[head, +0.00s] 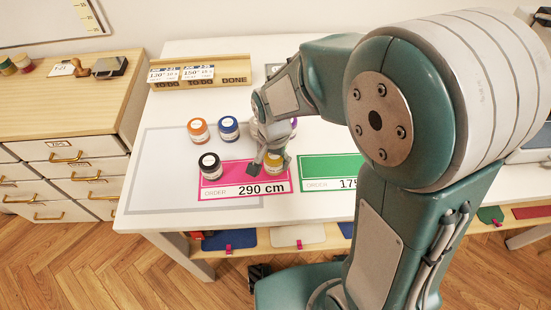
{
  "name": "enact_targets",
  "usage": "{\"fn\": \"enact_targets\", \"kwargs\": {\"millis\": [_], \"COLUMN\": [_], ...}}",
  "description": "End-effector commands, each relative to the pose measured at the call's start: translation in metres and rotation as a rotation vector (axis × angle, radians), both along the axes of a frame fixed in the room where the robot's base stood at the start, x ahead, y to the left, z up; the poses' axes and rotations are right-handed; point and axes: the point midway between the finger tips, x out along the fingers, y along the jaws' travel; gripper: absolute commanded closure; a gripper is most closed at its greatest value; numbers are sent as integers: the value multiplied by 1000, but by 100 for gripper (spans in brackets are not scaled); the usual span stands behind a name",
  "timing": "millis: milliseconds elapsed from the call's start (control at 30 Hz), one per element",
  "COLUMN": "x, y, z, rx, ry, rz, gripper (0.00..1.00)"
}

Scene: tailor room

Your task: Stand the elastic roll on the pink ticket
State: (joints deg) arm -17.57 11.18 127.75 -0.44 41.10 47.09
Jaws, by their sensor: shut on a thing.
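The pink ticket (240,190), marked "ORDER 290 cm", lies flat near the front of the white table. My gripper (266,167) is over its right part, shut on a roll with a yellow side and pale top (275,161). The fingers partly hide this roll, and I cannot tell whether it touches the ticket. A black roll (210,167) stands at the ticket's upper left corner. An orange roll (198,130) and a blue roll (228,128) stand behind. Something purple (294,122) shows behind my gripper, mostly hidden. The labels are too small to read.
A green ticket (330,172) lies right of the pink one, partly covered by my arm. A wooden card holder (200,75) marked "TO DO" and "DONE" stands at the back. A drawer cabinet (62,140) is left. The table's front left is clear.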

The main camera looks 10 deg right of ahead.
Motion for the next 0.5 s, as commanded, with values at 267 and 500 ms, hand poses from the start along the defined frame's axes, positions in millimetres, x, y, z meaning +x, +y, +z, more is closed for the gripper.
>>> {"fn": "enact_targets", "kwargs": {"millis": [267, 500], "x": [0, 0], "y": [-6, -4], "z": [-2, -4], "rx": [6, 4], "ry": [-1, -1], "rz": [0, 1], "gripper": [73, 0]}}
